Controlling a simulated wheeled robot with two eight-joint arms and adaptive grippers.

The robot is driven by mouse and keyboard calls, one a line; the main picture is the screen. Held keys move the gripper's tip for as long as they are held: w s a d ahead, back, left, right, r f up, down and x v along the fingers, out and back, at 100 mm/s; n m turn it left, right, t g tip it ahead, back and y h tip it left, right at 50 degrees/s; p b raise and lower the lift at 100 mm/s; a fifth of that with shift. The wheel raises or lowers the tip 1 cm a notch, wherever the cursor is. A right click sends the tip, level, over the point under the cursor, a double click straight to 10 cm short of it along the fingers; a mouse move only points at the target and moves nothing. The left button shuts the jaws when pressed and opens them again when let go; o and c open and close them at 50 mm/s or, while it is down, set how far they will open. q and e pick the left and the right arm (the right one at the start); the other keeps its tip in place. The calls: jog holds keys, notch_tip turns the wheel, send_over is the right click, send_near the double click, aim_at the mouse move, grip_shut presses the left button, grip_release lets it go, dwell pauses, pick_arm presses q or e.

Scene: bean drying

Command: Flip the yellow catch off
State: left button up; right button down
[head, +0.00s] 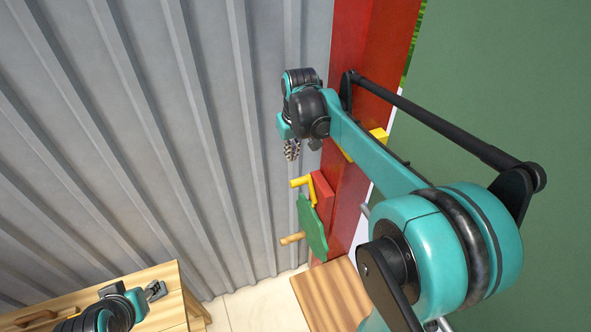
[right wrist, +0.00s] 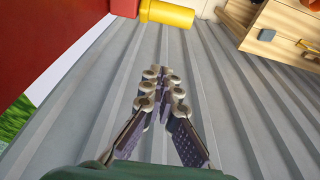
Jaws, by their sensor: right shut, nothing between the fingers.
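The yellow catch (head: 303,183) is a bent yellow piece on a red block (head: 322,190), just above a green wheel (head: 311,228) with a wooden peg handle. In the right wrist view a yellow rounded bar (right wrist: 167,14) shows at the top edge, beside red. My right gripper (head: 292,150) is above the catch, in front of the corrugated wall, apart from it. Its fingers (right wrist: 162,85) meet at the tips with nothing between them. My left gripper (head: 155,290) is low at the left, over a wooden table; its finger opening is too small to tell.
A red post (head: 350,200) stands beside the grey corrugated wall (head: 150,120). Another yellow piece (head: 379,134) shows at the post, partly behind my right arm. A wooden table (head: 165,317) is at bottom left, and a wooden surface (head: 325,300) lies below the wheel.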

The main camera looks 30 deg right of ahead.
jog(key=s+f, duration=0.1)
jog(key=s+f+p, duration=0.1)
jog(key=f, duration=0.2)
jog(key=shift+s+a+f+p, duration=0.1)
jog(key=shift+s+f+p, duration=0.2)
jog(key=shift+s+p, duration=0.1)
